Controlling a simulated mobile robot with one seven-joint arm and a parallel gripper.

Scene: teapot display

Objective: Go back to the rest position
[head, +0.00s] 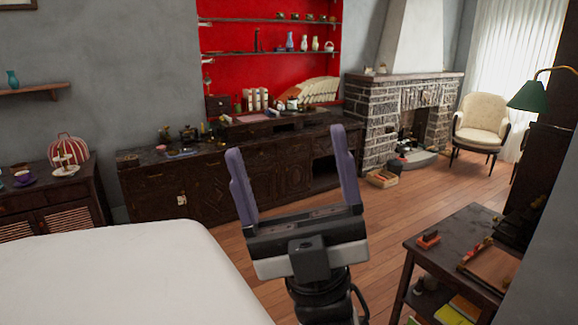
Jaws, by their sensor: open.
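My gripper (289,165) is in the middle of the head view, pointing up and away from me. Its two purple fingers are spread wide apart with nothing between them. It is held in the air, apart from the furniture. Behind it in the picture is a long dark carved sideboard (165,191), partly hidden by the fingers. No object is in contact with the gripper.
A white rounded surface (120,275) fills the lower left. A dark side table (455,232) with small items stands at right. A small cabinet (90,190) is at far left. A stone fireplace (375,120) and cream armchair (483,118) stand behind. Wooden floor (385,215) is open between them.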

